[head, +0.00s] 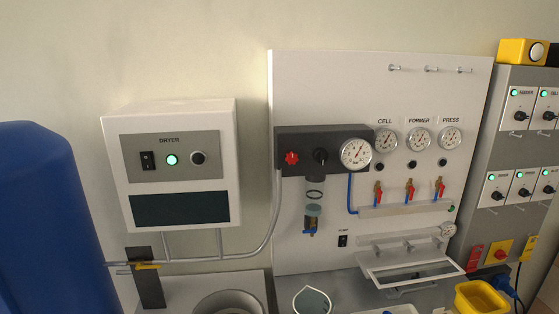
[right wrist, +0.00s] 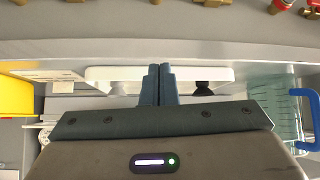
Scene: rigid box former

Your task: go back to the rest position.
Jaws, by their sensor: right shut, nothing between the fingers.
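My right gripper (right wrist: 159,72) shows in the right wrist view, with its two dark fingers pressed together and nothing between them. Its fingertips overlap a white bar-shaped frame (right wrist: 110,73) in that picture; I cannot tell whether they touch it. Neither gripper appears in the head view. My left gripper is not in view at all.
A wall panel (head: 300,90) carries gauges, a regulator (head: 290,140) and red-handled valves. The dryer box (head: 120,190) hangs left of it, beside a blue tank (head: 45,220). A switch cabinet (head: 486,140) stands right. A yellow bin (head: 480,297) and clear jug (head: 312,300) sit below.

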